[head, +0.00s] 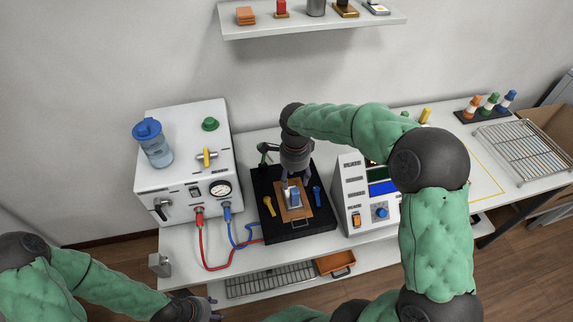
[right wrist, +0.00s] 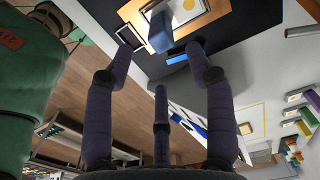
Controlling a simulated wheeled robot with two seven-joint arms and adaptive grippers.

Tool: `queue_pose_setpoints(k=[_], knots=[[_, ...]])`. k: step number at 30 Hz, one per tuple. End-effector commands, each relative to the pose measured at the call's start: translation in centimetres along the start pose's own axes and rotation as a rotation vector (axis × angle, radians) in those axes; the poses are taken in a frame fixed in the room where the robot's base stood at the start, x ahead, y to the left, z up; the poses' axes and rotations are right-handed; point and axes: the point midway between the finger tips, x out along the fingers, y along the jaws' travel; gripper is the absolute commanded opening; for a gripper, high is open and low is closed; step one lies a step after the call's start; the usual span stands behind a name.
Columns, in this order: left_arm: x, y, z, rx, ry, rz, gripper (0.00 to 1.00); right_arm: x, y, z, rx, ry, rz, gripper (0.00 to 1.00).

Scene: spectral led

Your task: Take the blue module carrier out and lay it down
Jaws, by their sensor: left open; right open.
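The blue module carrier (head: 294,197) stands on a tan plate (head: 305,213) set in a black fixture (head: 316,230) on the bench. In the right wrist view it is a blue-grey block (right wrist: 160,32) on the plate. My right gripper (head: 296,182) points down just above and behind the carrier in the head view. In the right wrist view its fingers (right wrist: 160,52) are spread, with the block just beyond the tips; contact cannot be told. My left gripper (head: 213,304) is open and empty at the lower left, in front of the bench.
A yellow lever (head: 269,205) and a blue lever (head: 317,196) flank the plate. A white machine (head: 185,165) with red and blue hoses stands left; a white console (head: 355,205) stands right. A wire rack (head: 525,150) and colored pieces (head: 490,103) are far right. A shelf (head: 310,24) hangs above.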

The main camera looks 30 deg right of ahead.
Motion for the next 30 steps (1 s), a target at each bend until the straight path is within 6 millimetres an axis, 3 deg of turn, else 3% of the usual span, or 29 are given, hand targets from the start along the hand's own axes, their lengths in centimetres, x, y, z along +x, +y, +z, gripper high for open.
queue_pose_setpoints(k=[5, 21, 30], knots=[[0.3, -0.1, 0.1, 0.000, -0.002, 0.000, 0.47, 1.3, 0.1, 0.0, 0.000, 0.001, 0.003, 0.55], [2.0, -0.7, 0.0, 0.000, -0.001, 0.000, 0.47, 9.5, 0.1, 0.0, 0.000, 0.000, 0.003, 0.55], [2.2, -0.8, 0.0, 0.000, -0.001, 0.000, 0.47, 10.8, 0.1, 0.0, -0.001, 0.000, 0.001, 0.55]])
